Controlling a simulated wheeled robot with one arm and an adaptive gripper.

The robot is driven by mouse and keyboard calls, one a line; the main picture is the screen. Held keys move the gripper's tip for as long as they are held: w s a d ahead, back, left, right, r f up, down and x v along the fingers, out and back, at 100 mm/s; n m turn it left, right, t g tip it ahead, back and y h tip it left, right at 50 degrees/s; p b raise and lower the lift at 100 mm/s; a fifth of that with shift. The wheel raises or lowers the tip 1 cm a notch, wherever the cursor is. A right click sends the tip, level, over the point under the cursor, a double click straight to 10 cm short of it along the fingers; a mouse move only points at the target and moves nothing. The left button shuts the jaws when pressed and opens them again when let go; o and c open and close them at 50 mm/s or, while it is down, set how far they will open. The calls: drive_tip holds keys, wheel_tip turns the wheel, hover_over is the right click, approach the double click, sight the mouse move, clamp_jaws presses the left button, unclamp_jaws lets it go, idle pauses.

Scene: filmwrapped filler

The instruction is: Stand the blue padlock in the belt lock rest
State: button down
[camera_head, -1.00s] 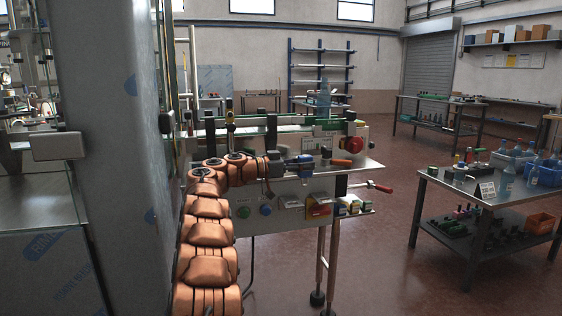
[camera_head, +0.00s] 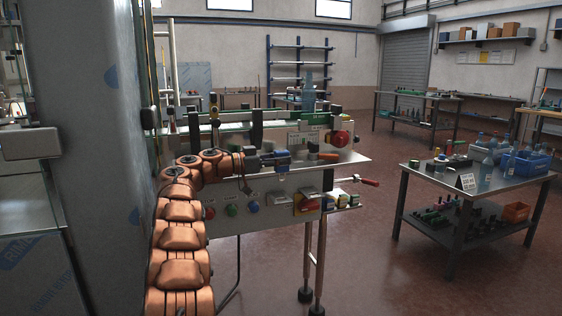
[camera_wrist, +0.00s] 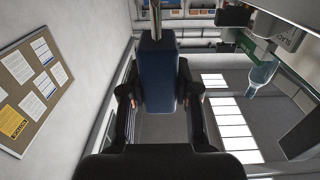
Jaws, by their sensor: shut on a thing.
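The blue padlock (camera_wrist: 157,75) is between the two fingers of my gripper (camera_wrist: 160,100) in the wrist view, its metal shackle pointing to the top of that picture. In the head view my gripper (camera_head: 270,160) is in front of the belt machine, with the blue padlock (camera_head: 283,158) at its end, small and partly hidden. I cannot tell for sure whether this ledge is the belt lock rest.
The belt machine (camera_head: 282,188) has coloured buttons on its front panel and a red knob (camera_head: 340,138) above. An orange-handled tool (camera_head: 323,156) lies right of the padlock. A metal table (camera_head: 478,176) with bottles and blue bins stands right. Floor between is clear.

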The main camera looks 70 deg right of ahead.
drive_tip(key=shift+f+b, duration=4.5)
drive_tip(key=shift+b, duration=0.8)
drive_tip(key=shift+f+b, duration=0.3)
drive_tip(key=shift+b, duration=0.25)
drive_tip(key=c, duration=0.8)
unclamp_jaws()
drive_tip(key=shift+o, duration=0.2)
drive_tip(key=shift+r+p, duration=0.2)
drive_tip(key=shift+p, duration=0.2)
